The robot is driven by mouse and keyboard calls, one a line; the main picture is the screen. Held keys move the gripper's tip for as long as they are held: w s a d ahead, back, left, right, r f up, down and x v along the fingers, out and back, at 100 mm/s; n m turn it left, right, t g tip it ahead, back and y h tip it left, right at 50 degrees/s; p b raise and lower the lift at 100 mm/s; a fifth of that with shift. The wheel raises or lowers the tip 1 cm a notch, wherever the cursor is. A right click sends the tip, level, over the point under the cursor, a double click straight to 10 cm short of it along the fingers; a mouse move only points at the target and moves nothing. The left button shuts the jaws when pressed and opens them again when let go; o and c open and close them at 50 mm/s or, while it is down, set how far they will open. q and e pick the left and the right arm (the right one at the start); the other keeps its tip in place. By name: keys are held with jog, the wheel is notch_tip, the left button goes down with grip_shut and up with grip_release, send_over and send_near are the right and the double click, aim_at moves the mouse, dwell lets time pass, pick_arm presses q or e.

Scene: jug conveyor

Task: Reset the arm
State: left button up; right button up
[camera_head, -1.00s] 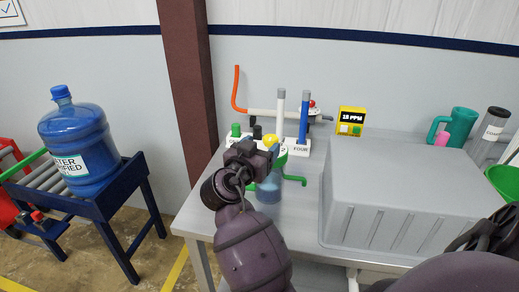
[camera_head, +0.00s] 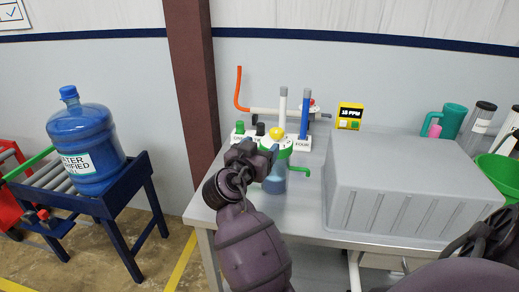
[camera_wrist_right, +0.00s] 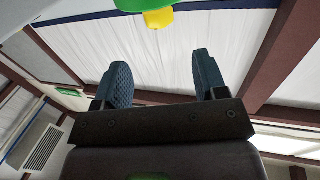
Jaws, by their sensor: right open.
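My right gripper (camera_head: 268,166) is over the left part of the grey worktable (camera_head: 300,222). It also shows in the wrist view (camera_wrist_right: 162,78), where its two blue ribbed fingers stand wide apart with nothing between them. A green fixture (camera_head: 276,147) with a yellow knob (camera_head: 276,134) is just behind it; the green and yellow parts also show at the top of the wrist view, beyond the fingertips. A blue-grey shape is beside the gripper; I cannot tell whether it is a finger or a separate object. My left gripper is not in view.
A large grey box-like block (camera_head: 410,185) fills the table's right side. Behind are a blue post (camera_head: 305,115), a yellow meter (camera_head: 349,117), a teal mug (camera_head: 450,121) and a green bowl (camera_head: 498,178). A blue water jug (camera_head: 87,145) stands on a roller conveyor at left.

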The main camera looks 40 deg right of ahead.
dwell(0.6)
jog(key=s+f+n+g+y, duration=0.1)
jog(key=s+f+n+y, duration=0.55)
jog(key=s+f, duration=0.75)
jog(key=s+a+f+n+g+y, duration=0.25)
jog(key=s+a+f+y, duration=0.2)
jog(key=s, duration=0.35)
jog(key=s+a+f+n+g+y, duration=0.2)
jog(key=s+a+f+n+y, duration=0.25)
jog(key=s, duration=0.35)
jog(key=w+f+t, duration=0.6)
jog(key=f+t, duration=0.2)
jog(key=f, duration=0.2)
jog(key=shift+w+d+f, duration=0.15)
jog(key=shift+w+f, duration=0.15)
jog(key=shift+w, duration=0.1)
